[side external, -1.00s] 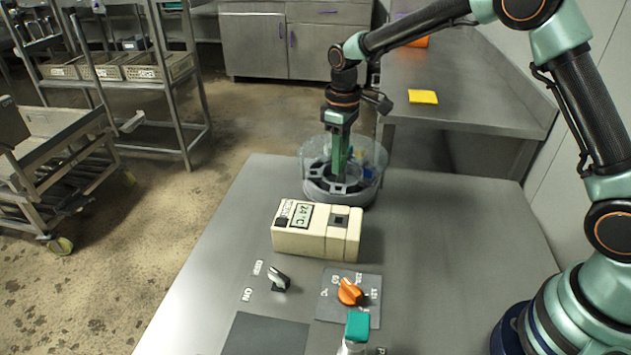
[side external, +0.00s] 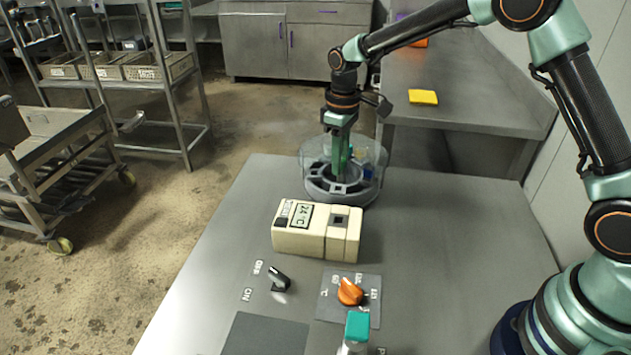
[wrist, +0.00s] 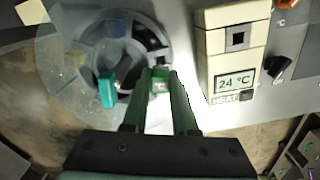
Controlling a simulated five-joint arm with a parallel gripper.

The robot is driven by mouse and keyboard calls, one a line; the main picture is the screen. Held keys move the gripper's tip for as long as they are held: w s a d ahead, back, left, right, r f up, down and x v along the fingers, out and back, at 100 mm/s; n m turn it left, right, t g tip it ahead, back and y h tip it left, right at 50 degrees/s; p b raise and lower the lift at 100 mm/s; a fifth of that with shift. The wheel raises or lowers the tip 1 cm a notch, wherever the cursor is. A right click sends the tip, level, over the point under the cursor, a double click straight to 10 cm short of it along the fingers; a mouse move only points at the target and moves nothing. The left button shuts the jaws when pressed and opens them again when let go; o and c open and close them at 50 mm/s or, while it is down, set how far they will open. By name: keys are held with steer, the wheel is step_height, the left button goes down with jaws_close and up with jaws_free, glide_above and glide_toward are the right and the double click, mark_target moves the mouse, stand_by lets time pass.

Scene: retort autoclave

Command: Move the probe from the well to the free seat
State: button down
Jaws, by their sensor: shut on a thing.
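My gripper (wrist: 158,76) points down into the round, clear-walled carousel (side external: 314,185) at the back of the bench. Its dark green fingers are shut on a small green-topped piece, taken as the probe (wrist: 159,86), near the carousel's rim in the wrist view. The probe's lower end is hidden, so I cannot tell whether it is seated. The cream block (side external: 290,238) reads 24 °C. Its square well (wrist: 237,38) looks dark and empty.
In front of the block are a black switch (side external: 279,279), an orange knob (side external: 349,291) and a teal-capped vial (side external: 357,328). A yellow pad (side external: 423,97) lies on the side counter. The bench right of the block is clear.

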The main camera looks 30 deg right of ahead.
steer(key=shift+f, duration=0.3)
steer(key=shift+f, duration=0.3)
steer(key=shift+f, duration=1.65)
stand_by(1.5)
steer(key=shift+c, duration=1.1)
jaws_free()
steer(key=shift+r, duration=3.5)
